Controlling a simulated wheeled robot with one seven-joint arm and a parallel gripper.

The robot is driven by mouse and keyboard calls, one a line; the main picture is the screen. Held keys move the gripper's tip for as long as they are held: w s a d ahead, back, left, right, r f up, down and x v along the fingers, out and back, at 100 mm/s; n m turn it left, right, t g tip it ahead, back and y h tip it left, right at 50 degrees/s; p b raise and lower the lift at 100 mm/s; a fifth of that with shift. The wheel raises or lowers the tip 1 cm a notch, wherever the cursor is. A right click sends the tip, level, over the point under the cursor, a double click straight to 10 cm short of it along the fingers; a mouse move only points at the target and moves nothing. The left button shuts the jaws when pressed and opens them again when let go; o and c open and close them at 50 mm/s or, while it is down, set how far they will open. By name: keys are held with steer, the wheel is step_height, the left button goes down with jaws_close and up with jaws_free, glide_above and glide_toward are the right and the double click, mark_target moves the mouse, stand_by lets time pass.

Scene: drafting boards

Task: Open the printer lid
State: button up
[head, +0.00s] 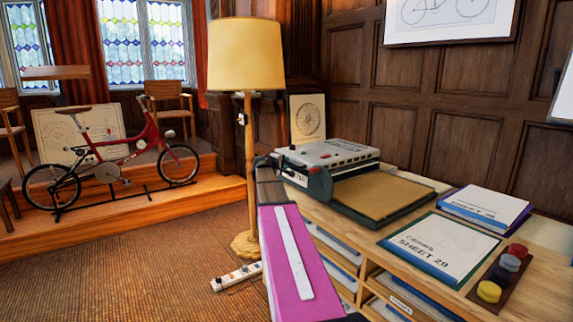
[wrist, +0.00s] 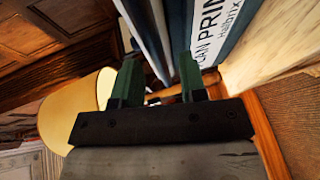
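The printer (head: 330,152) stands on the wooden cabinet in the head view, with a grey housing at the back and a flat brown bed (head: 385,195) in a dark green frame in front. No raised lid shows; the top looks level. My gripper (head: 290,168) is at the printer's near left end, in front of its side; I cannot tell whether it touches. In the wrist view my gripper (wrist: 158,68) has its two green fingers apart with nothing clearly held between them. The printer's lettered side (wrist: 208,30) is close beyond the fingers, partly hidden.
Sheet packs (head: 440,248) and a rack of coloured round pieces (head: 502,273) lie right of the printer. A floor lamp (head: 246,55) stands close on the left. A power strip (head: 237,277) lies on the floor. A red bicycle (head: 110,160) stands on the platform.

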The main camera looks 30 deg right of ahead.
steer(key=shift+x, duration=1.3)
jaws_close()
steer(key=shift+r, duration=0.15)
steer(key=shift+w+r+n, duration=0.15)
steer(key=shift+r+n, duration=0.25)
steer(key=shift+r, duration=0.15)
steer(key=w+r+n+g, duration=0.4)
steer(key=w+r+n, duration=0.15)
steer(key=r, duration=0.45)
steer(key=w+a+r+n+g, duration=0.1)
steer(key=w+r+n+g, duration=0.1)
steer(key=w, duration=0.4)
steer(key=w+a+r+n+g, duration=0.1)
steer(key=w+n+g, duration=0.2)
steer(key=w, duration=0.4)
steer(key=shift+w+a+r+n, duration=0.35)
steer(key=shift+r+n, duration=0.05)
steer(key=shift+n, duration=0.05)
